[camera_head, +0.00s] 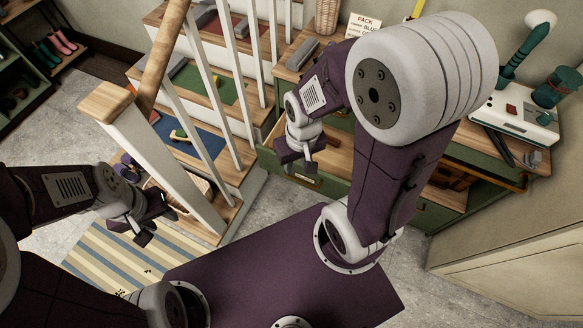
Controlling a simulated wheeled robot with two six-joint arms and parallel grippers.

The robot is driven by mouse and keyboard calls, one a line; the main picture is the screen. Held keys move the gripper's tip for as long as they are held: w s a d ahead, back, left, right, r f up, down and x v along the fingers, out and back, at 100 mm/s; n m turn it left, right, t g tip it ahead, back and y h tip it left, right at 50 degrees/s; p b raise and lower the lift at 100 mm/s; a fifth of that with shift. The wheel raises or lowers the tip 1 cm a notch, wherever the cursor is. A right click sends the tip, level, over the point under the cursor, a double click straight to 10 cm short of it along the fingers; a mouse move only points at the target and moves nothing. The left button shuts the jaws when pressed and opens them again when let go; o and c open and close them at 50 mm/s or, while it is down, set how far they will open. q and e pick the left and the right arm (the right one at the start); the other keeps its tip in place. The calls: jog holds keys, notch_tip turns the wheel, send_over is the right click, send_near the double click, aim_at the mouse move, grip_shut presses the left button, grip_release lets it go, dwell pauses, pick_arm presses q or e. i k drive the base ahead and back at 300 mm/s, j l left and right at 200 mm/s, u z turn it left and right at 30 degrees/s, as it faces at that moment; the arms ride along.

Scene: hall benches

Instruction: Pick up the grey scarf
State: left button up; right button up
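I cannot tell for certain which item is the grey scarf. A grey folded item (302,54) lies on the wooden top of the green cabinet, left of the sign. Another small grey item (187,76) lies on a stair tread beside the green mat. My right gripper (301,163) is empty, with its fingers apart, over the front of the green cabinet and below the grey item on top. My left gripper (154,222) is empty, with its fingers apart, left of the stairs and above the striped rug.
The white balusters and newel post (122,118) of the stairs stand between my arms. The green cabinet (437,213) has an open drawer. A sign (364,24) and a white machine (512,112) stand on top. A striped rug (110,259) lies on the floor.

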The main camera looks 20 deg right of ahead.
aim_at(298, 58)
jog(key=i+l+u, duration=0.15)
jog(key=l, duration=0.2)
jog(key=i+l+u, duration=0.1)
jog(key=l, duration=0.25)
jog(key=i+l+u, duration=0.15)
jog(key=l, duration=0.25)
jog(key=i+l+u, duration=0.15)
jog(key=l, duration=0.25)
jog(key=i, duration=0.1)
